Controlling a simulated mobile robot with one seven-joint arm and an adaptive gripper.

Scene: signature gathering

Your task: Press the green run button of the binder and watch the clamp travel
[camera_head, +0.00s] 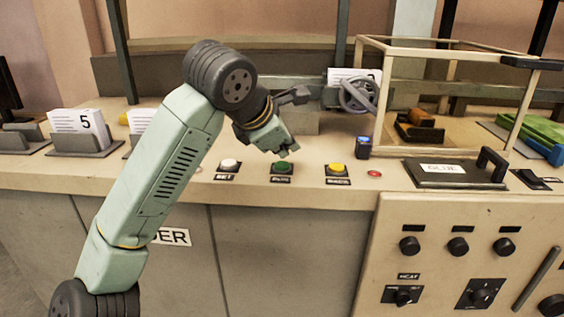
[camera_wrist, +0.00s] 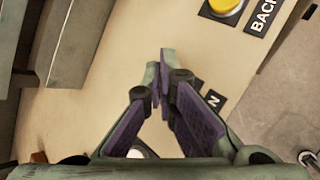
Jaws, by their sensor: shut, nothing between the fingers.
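The green run button (camera_head: 282,167) sits on a dark plate on the front of the bench top, between a white button (camera_head: 229,164) and a yellow button (camera_head: 337,169). My gripper (camera_head: 286,151) is shut and empty, with its fingertips just above the green button, pointing down. Whether they touch it I cannot tell. In the wrist view the closed fingers (camera_wrist: 163,62) hide the green button; the end of its label (camera_wrist: 214,100) shows beside them. A handwheel (camera_head: 358,95) and a white paper block stand behind, probably parts of the binder; I cannot identify the clamp.
The yellow button also shows in the wrist view (camera_wrist: 226,4). A blue-topped block (camera_head: 363,147) and a small red light (camera_head: 374,174) are to the right. Farther right are a lidded glue box (camera_head: 455,174) and a framed enclosure. Numbered paper blocks (camera_head: 80,125) stand in holders at left.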

